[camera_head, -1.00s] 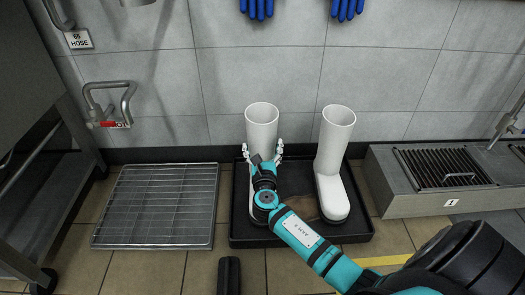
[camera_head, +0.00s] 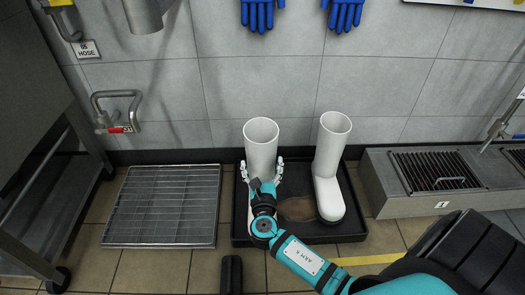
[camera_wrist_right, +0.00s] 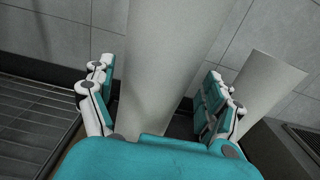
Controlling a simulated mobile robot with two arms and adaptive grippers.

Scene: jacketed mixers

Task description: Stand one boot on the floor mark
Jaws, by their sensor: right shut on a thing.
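Two white boots stand in a dark tray (camera_head: 357,226) by the wall. My right gripper (camera_head: 263,176) is shut on the shaft of the left boot (camera_head: 261,140), with fingers on both sides. My right arm hides most of this boot's foot, so I cannot tell whether its sole touches the tray. In the wrist view the same boot's shaft (camera_wrist_right: 170,60) rises between the fingers of the right gripper (camera_wrist_right: 160,95). The other boot (camera_head: 329,165) stands upright to the right, apart from the gripper. My left gripper is not in view.
A metal floor grate (camera_head: 160,205) lies left of the tray. A low step with a grille (camera_head: 437,170) stands at the right. Blue gloves (camera_head: 258,14) hang on the wall above. A yellow line (camera_head: 370,259) runs on the floor at the lower right.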

